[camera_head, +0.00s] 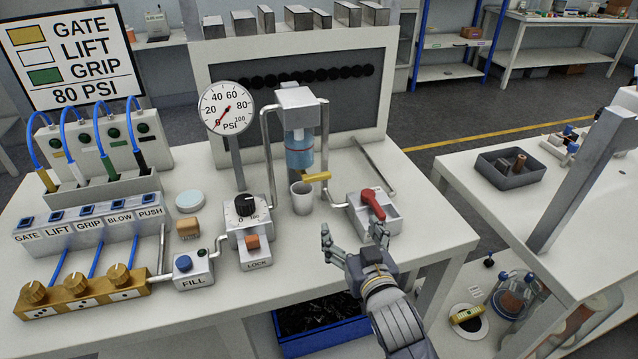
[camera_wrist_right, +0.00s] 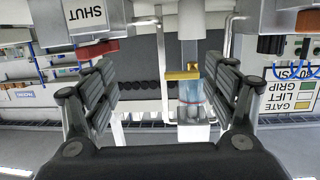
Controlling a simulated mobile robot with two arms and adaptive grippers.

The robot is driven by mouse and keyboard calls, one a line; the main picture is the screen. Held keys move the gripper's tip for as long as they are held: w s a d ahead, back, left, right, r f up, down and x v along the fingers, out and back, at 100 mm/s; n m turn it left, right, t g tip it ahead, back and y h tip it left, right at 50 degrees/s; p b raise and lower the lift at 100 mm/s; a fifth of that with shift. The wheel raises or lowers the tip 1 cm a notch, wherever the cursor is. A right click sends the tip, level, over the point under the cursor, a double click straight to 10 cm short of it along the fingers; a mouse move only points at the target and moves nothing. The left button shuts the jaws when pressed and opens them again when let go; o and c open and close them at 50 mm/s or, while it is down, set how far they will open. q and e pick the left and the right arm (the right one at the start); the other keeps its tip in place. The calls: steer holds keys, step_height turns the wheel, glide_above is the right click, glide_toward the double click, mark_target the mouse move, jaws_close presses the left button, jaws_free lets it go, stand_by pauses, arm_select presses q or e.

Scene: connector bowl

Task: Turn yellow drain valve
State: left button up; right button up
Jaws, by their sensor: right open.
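The yellow drain valve (camera_head: 316,177) is a small handle below the clear filter bowl (camera_head: 299,150), which holds bluish liquid. It points to the right above a white cup (camera_head: 302,198). My right gripper (camera_head: 352,238) is open and empty, in front of the valve and to its lower right, apart from it. In the right wrist view, which is upside down, the yellow valve (camera_wrist_right: 182,75) shows between the two spread fingers (camera_wrist_right: 168,85), nearer the right one. My left gripper is not in view.
A red lever (camera_head: 373,204) on a white box stands right of the valve. A pressure gauge (camera_head: 226,107) reads near zero. A black knob (camera_head: 245,205) and orange lock block (camera_head: 253,242) stand left of my gripper. A blue bin (camera_head: 320,325) is below the table edge.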

steer(key=n+t+y, duration=0.1)
steer(key=t+y, duration=0.1)
glide_toward(318, 179)
steer(key=p+x, duration=0.1)
steer(key=x, duration=0.8)
steer(key=shift+w, duration=0.1)
steer(key=shift+c, duration=0.3)
steer(key=c, duration=1)
